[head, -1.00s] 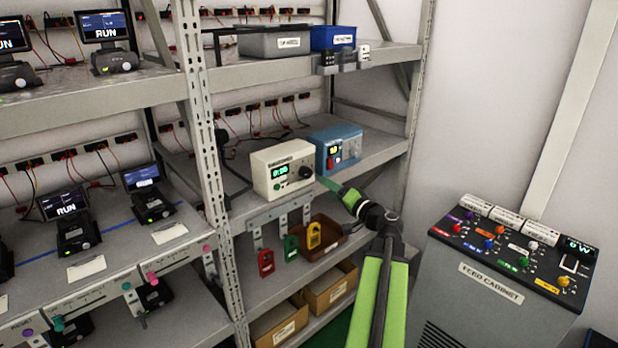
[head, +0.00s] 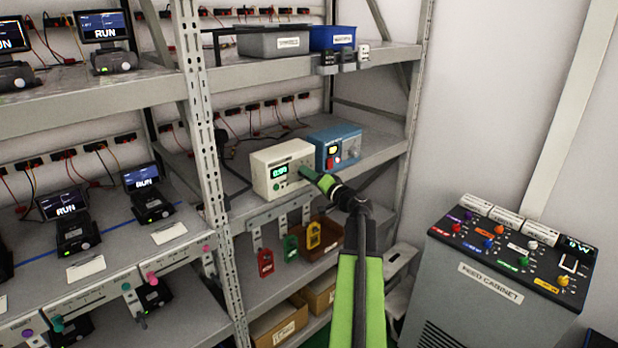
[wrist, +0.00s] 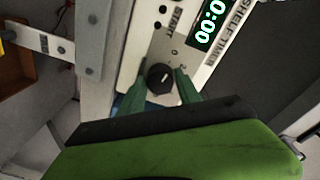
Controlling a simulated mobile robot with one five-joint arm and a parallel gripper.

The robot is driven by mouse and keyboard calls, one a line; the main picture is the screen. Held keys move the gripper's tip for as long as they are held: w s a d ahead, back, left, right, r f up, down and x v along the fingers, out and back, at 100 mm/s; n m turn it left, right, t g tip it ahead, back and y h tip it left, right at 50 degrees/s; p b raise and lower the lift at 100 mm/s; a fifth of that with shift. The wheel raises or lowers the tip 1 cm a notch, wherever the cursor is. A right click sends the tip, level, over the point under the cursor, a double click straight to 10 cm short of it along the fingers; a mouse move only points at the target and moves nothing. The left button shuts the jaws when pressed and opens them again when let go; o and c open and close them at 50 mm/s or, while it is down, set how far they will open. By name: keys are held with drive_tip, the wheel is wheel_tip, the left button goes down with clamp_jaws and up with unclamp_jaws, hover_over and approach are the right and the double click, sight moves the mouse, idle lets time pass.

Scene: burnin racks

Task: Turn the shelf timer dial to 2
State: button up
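The shelf timer (head: 272,185) is a cream box with a green digital display on the middle shelf. Its lit display also shows in the wrist view (wrist: 210,22), cut off by the frame. Its dark round dial (wrist: 160,78) has a pale pointer mark slanting toward the upper right. In the head view my gripper (head: 312,175) is at the timer's right front and hides the dial.
A blue box (head: 337,146) with knobs stands close right of the timer. Red, green and yellow tags (head: 313,236) hang below the shelf edge. A steel upright (head: 205,150) stands to the left. The feed cabinet (head: 490,285) is at the right.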

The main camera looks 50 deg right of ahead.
drive_tip(key=c, duration=0.7)
drive_tip(key=shift+a, duration=0.25)
clamp_jaws()
drive_tip(key=shift+d, duration=0.2)
drive_tip(key=shift+m, duration=0.3)
drive_tip(key=shift+r+m+g+p, duration=0.15)
drive_tip(key=shift+m+p, duration=0.2)
drive_tip(key=shift+m, duration=1.35)
drive_tip(key=shift+m+g+p, duration=0.15)
drive_tip(key=shift+m+p, duration=0.2)
drive_tip(key=shift+m, duration=1.35)
